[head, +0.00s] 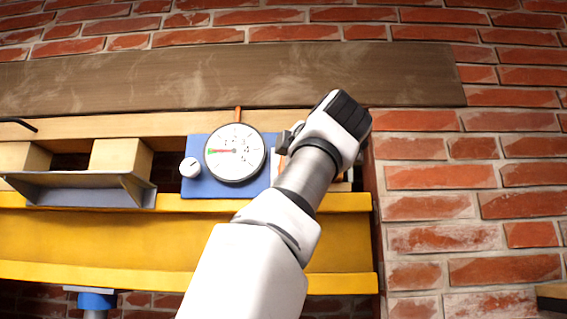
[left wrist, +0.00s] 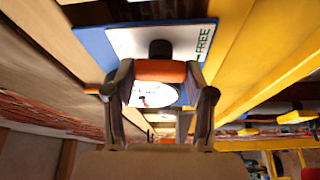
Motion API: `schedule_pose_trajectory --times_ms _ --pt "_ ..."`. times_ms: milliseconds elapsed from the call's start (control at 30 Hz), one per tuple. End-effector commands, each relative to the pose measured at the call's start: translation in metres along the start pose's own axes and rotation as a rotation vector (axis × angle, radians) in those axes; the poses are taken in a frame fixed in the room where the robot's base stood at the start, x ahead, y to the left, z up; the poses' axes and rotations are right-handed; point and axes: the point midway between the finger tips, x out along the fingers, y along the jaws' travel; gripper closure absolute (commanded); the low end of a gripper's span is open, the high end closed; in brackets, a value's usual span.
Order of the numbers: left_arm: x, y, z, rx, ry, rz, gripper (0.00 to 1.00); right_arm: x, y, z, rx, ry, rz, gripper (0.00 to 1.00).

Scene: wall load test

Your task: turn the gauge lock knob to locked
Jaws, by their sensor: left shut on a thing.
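The gauge lock knob shows in the left wrist view as an orange bar handle (left wrist: 160,71) on a black hub. It stands out from a white label plate (left wrist: 135,42) that reads FREE at its right edge. My left gripper (left wrist: 161,80) is shut on the orange handle, one finger at each end. In the head view my left wrist hides the knob and most of the gripper. The round gauge (head: 235,152) is just left of my wrist on a blue panel (head: 200,145), its needle pointing left. My right gripper is not in view.
A small white knob (head: 190,167) sits left of the gauge. A yellow beam (head: 100,235) runs below the panel, with a grey angled bracket (head: 80,190) on its left. A long dark board (head: 200,75) crosses above. Brick wall (head: 440,180) fills the right.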

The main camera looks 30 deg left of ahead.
Motion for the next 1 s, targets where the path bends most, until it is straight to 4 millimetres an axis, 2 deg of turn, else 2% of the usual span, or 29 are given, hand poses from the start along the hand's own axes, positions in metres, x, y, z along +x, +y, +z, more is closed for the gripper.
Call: schedule_pose_trajectory --times_ms 300,333,400,1000 --pt "-0.0006 0.0021 -0.0004 -0.003 -0.002 0.005 0.81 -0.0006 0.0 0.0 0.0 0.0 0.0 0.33" --pt "-0.0006 0.0021 -0.0004 -0.003 -0.002 0.005 0.43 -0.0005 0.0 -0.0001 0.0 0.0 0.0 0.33" --pt "-0.0006 0.0018 -0.0003 -0.002 -0.002 0.004 0.21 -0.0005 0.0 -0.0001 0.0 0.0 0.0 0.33" --pt "-0.0001 0.0007 0.0 0.013 0.001 0.004 0.21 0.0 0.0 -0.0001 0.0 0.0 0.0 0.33"
